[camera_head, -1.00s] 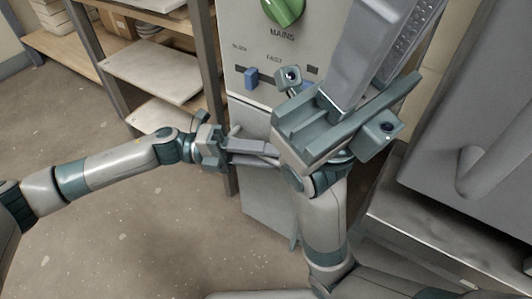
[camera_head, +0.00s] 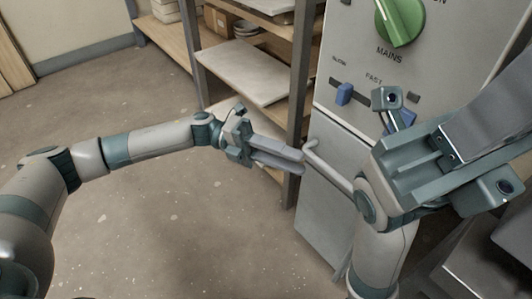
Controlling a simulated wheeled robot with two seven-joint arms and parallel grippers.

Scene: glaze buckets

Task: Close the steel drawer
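The steel drawer (camera_head: 328,222) is the pale grey front low on the cabinet, with a bar handle (camera_head: 328,165) across its upper part. My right arm hides much of its right side, and I cannot tell how far it stands open. My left gripper (camera_head: 302,163) reaches in from the left, with its fingertips close to the left end of the handle. Its two fingers lie together with no clear gap, and nothing shows between them. My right gripper (camera_head: 490,90) is large at the right, in front of the cabinet; its fingertips are not clearly visible.
Above the drawer, the cabinet panel has a green MAINS knob (camera_head: 400,20) and a blue slider (camera_head: 344,94). A shelf rack (camera_head: 240,70) stands to the left of the cabinet. The floor (camera_head: 160,230) at the lower left is clear.

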